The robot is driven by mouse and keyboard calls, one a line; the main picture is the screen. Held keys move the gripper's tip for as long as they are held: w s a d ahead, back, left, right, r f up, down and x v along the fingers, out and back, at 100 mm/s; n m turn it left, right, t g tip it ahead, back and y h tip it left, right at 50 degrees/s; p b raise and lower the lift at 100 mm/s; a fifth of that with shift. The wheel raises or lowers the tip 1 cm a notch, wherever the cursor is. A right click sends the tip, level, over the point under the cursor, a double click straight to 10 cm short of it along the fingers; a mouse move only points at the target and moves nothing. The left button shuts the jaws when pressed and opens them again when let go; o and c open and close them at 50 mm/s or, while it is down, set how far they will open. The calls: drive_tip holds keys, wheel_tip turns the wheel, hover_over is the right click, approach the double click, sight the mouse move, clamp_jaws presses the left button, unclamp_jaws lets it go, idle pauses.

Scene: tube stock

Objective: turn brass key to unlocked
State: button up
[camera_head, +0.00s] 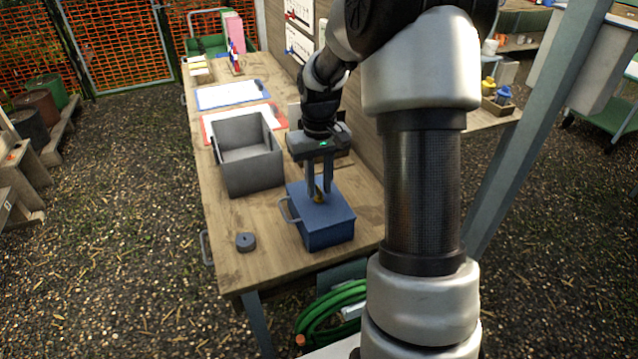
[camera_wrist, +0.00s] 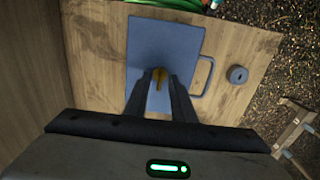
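The brass key (camera_wrist: 160,75) stands on top of a blue box (camera_head: 325,225), which sits near the front edge of the wooden bench. In the head view the brass key (camera_head: 318,197) shows between my fingertips. My gripper (camera_head: 319,190) points down over the box with its two fingers on either side of the key. In the wrist view my gripper (camera_wrist: 161,78) has its fingertips close about the key, with part of the key hidden. I cannot tell whether the fingers press on it. The lock markings are not readable.
An open grey bin (camera_head: 247,182) stands behind the blue box on the bench (camera_head: 262,262). A small dark round disc (camera_head: 246,242) lies left of the box, and the box has a handle (camera_head: 288,210) on its left side. A wooden panel borders the bench on the right.

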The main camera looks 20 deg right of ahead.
clamp_jaws()
drive_tip(key=shift+m, duration=0.3)
drive_tip(key=m, duration=0.3)
drive_tip(key=shift+m, duration=0.4)
drive_tip(key=m, duration=0.4)
drive_tip(key=shift+r+p, duration=0.1)
drive_tip(key=shift+p, duration=0.3)
drive_tip(key=m+p, duration=0.1)
drive_tip(key=m, duration=0.4)
drive_tip(key=shift+m, duration=0.4)
drive_tip(key=shift+m+p, duration=0.9)
drive_tip(key=shift+m, duration=1)
drive_tip(key=shift+w, duration=0.1)
